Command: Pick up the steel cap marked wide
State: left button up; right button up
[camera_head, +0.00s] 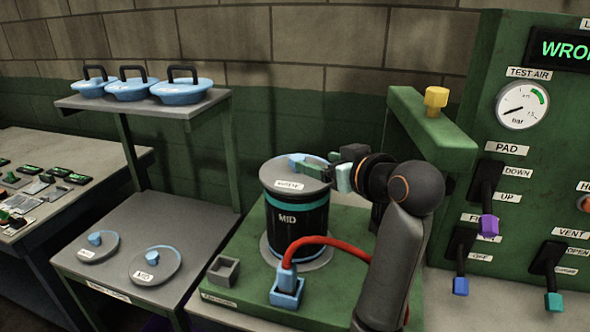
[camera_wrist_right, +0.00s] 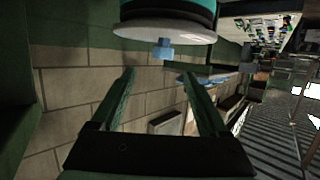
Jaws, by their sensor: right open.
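A grey steel cap (camera_head: 285,172) with a blue knob (camera_head: 297,159) lies on the black drum marked MID (camera_head: 287,218); its small label is not clearly legible. Two more round steel caps with blue knobs lie on the low shelf: one at the left (camera_head: 85,248) and one nearer the front (camera_head: 163,268). I cannot surely read which is marked wide. My right gripper (camera_head: 327,170) is open at the right edge of the drum's top, close to the knob. In the right wrist view, the knob (camera_wrist_right: 163,49) shows beyond my open, empty fingers (camera_wrist_right: 158,82). My left gripper is out of view.
A red hose (camera_head: 325,240) curves from a blue connector (camera_head: 287,290) in front of the drum. A grey open box (camera_head: 223,270) sits beside it. A green control panel (camera_head: 540,130) with levers stands at the right.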

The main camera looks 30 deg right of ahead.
aim_at(298, 157)
jog(key=x, duration=0.9)
jog(key=shift+a+f+p, duration=0.1)
jog(key=shift+a+p, duration=0.2)
grip_shut()
dwell(0.5)
